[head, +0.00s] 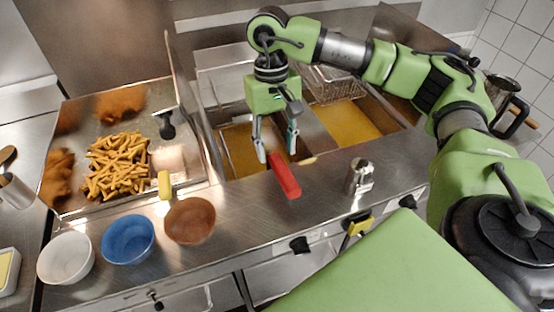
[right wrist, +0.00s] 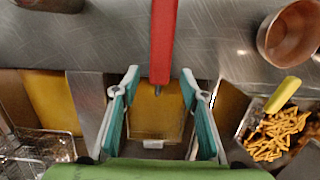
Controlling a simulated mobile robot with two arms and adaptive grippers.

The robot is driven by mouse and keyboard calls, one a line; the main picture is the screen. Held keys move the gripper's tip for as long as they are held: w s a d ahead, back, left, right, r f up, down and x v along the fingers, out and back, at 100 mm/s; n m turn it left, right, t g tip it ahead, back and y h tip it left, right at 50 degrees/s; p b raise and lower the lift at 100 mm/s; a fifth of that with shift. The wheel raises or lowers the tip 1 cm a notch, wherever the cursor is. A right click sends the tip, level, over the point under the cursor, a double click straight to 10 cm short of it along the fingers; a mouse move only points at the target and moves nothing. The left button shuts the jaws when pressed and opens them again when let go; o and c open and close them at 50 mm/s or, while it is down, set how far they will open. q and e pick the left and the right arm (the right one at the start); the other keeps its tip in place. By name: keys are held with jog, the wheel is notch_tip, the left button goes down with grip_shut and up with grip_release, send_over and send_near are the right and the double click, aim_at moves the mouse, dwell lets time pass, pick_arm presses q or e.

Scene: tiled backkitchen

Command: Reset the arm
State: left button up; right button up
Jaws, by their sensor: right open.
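My right arm reaches in from the right in the head view, and its right gripper (head: 277,146) hangs over the front of the left fryer well. The gripper is open, with its fingers apart and pointing down. A red handle (head: 284,176) lies just in front of the fingertips and sticks out over the steel counter edge. In the right wrist view the red handle (right wrist: 163,40) runs down toward the space between the two open fingers (right wrist: 160,82). I cannot tell whether a finger touches it. My left gripper does not show.
White (head: 66,258), blue (head: 128,240) and copper (head: 190,221) bowls stand on the counter at the left. Fries (head: 117,165) lie in a steel tray. A fryer basket (head: 333,86) hangs at the back. A steel shaker (head: 359,177) stands right of the red handle.

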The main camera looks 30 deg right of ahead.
notch_tip(320, 180, up, 6)
jog(key=shift+w, duration=0.4)
